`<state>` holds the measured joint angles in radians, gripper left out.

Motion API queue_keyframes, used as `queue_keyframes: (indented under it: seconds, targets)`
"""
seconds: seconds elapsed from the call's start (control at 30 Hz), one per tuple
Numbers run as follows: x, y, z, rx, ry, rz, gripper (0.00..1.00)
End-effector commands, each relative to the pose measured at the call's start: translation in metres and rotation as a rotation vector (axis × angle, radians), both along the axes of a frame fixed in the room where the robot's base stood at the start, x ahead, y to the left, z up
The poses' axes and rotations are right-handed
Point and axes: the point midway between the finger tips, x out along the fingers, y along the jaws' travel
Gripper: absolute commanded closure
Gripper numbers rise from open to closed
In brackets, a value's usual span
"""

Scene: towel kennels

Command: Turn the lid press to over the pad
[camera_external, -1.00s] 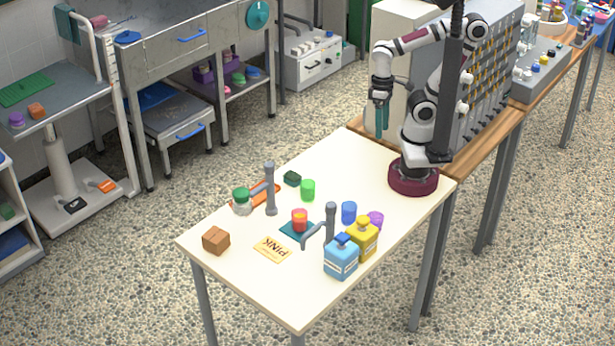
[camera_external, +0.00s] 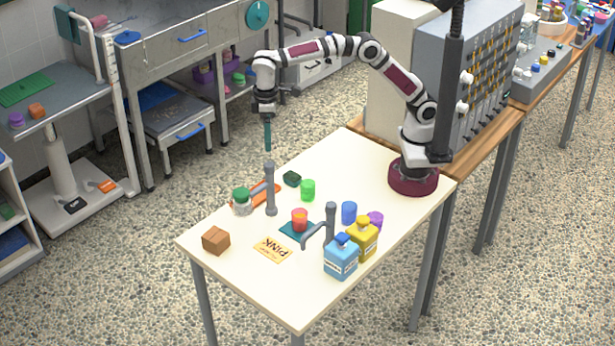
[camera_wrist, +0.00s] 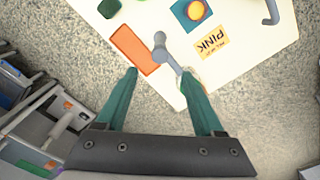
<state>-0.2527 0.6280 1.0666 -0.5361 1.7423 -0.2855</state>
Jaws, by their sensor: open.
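A grey upright post (camera_external: 270,190) with a side arm (camera_external: 259,188) stands at the table's far left; it looks like the lid press. Its arm points left toward a green-lidded jar (camera_external: 242,202), beside an orange pad (camera_external: 266,196). In the wrist view the post (camera_wrist: 160,40) and orange pad (camera_wrist: 133,48) lie ahead of the fingertips; the jar is mostly hidden by the right finger. My gripper (camera_external: 268,149) is open and empty, above and behind the post.

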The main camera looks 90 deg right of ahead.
Motion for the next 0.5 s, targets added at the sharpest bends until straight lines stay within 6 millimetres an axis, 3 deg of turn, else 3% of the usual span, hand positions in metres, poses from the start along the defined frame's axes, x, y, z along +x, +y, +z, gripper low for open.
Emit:
queue_keyframes:
  seconds: [0.1, 0.23, 0.5]
  targets:
    - [-0.001, 0.0, -0.035, -0.001, 0.004, 0.0, 0.3]
    - [-0.001, 0.0, -0.067, 0.001, 0.002, -0.001, 0.3]
    - [0.0, 0.0, -0.096, 0.001, -0.002, -0.002, 0.3]
